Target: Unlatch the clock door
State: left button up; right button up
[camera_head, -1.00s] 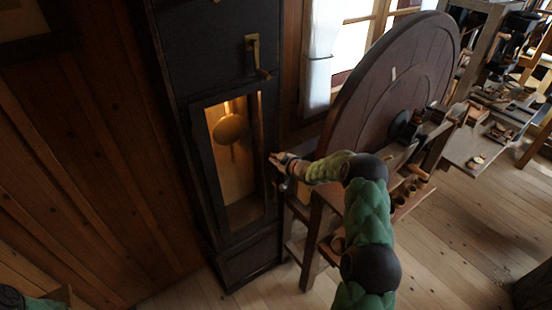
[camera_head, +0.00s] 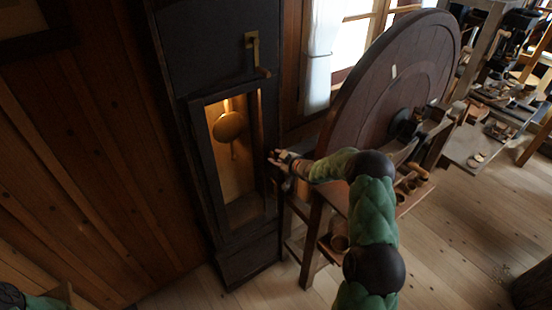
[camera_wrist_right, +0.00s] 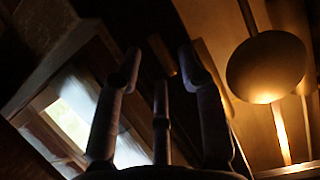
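The tall dark clock (camera_head: 210,60) stands against the wood wall. Its glazed door (camera_head: 196,135) looks closed and shows a lit inside with a round brass pendulum (camera_head: 229,126). The pendulum also shows in the right wrist view (camera_wrist_right: 266,66). A brass fitting (camera_head: 252,48) with a short bar at its lower end sits above the door's upper right corner. My right gripper (camera_head: 273,157) is beside the door's right edge, below that fitting. Its fingers stand apart in the wrist view (camera_wrist_right: 160,62), with nothing clearly held. Whether it touches the clock is unclear.
A large round wooden wheel (camera_head: 365,100) on a wooden stand is close right of the clock, beside my right arm. A workbench (camera_head: 470,150) with small parts stands farther right. A window (camera_head: 352,40) is behind. The floor (camera_head: 460,240) at lower right is mostly clear.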

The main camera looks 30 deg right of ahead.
jog(key=v, duration=1)
jog(key=shift+s, duration=0.15)
jog(key=s+a+f+m+g+y+b, duration=0.15)
jog(key=s+a+f+b, duration=0.25)
jog(key=a+f, duration=0.7)
jog(key=s+a+f+m+g+b, duration=0.1)
jog(key=s+a+f+g+b, duration=0.25)
jog(key=a+f, duration=0.75)
jog(key=s+a+f+g+b, duration=0.2)
jog(key=s+a+f, duration=0.2)
jog(key=s+f, duration=0.2)
jog(key=s+a+f+g+y+b, duration=0.1)
jog(key=s+a+f, duration=0.4)
jog(key=s, duration=0.6)
jog(key=s+a+f+g+b, duration=0.3)
jog(key=s+a+f+g, duration=0.2)
jog(key=s+f, duration=0.2)
jog(key=shift+s+f+m+b, duration=0.2)
jog(key=shift+s+m+b, duration=0.2)
jog(key=shift+s, duration=0.25)
jog(key=shift+a, duration=0.1)
